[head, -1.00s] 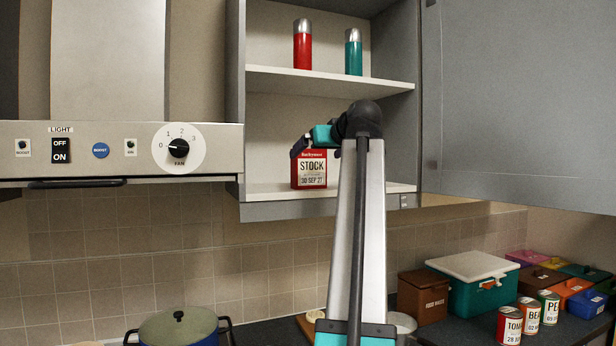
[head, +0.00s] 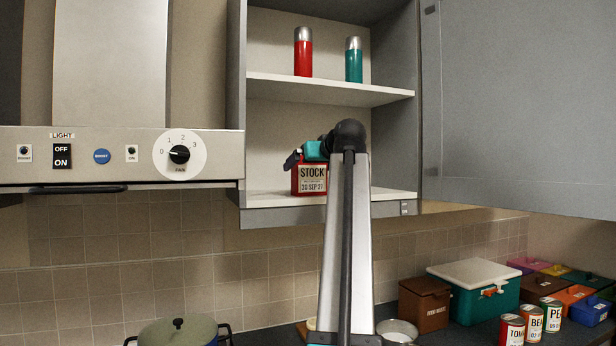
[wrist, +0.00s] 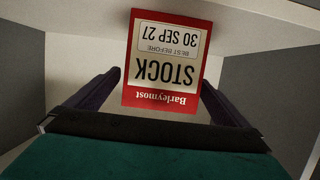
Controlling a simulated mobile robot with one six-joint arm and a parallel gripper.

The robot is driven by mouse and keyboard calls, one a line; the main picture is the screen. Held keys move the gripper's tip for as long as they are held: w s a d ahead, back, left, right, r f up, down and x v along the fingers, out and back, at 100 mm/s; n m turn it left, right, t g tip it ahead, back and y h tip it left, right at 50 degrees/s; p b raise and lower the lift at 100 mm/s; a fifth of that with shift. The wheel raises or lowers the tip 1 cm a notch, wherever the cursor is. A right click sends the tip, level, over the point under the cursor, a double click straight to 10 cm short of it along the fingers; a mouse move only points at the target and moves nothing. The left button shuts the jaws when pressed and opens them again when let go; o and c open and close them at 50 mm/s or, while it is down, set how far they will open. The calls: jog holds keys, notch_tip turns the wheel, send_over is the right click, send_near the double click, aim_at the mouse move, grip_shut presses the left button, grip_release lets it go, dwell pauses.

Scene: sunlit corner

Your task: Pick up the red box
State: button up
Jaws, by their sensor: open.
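The red box (head: 312,179) has a white label reading STOCK and 30 SEP 27. It stands on the lower shelf of the open wall cabinet, its top partly hidden by my gripper (head: 293,160). In the wrist view the red box (wrist: 168,60) shows upside down, with the name Barleymost on its red band. My gripper's two dark fingers (wrist: 158,98) are spread, one on each side of the box's near end. Gaps show between the fingers and the box, and nothing is held.
The lower shelf (head: 385,194) is otherwise bare where seen. The shelf above (head: 330,88) holds a red flask (head: 303,55) and a teal flask (head: 353,62). A grey cabinet door (head: 520,110) stands at right, a range hood (head: 100,155) at left. Cans and boxes crowd the counter.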

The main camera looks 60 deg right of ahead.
jog(key=shift+p+x, duration=0.5)
jog(key=shift+x, duration=1.8)
jog(key=shift+a, duration=0.15)
jog(key=shift+c, duration=0.3)
jog(key=c, duration=1.3)
jog(key=shift+r, duration=0.15)
jog(key=a+p+v, duration=0.1)
jog(key=p+v, duration=0.1)
jog(key=v, duration=0.3)
jog(key=w+p+v, duration=0.1)
jog(key=p+v, duration=0.2)
jog(key=v, duration=0.3)
jog(key=w+a+p+v, duration=0.1)
jog(key=p+v, duration=0.2)
jog(key=v, duration=0.2)
jog(key=shift+s+a+r, duration=0.1)
jog(key=shift+s+a, duration=0.05)
jog(key=shift+a, duration=0.25)
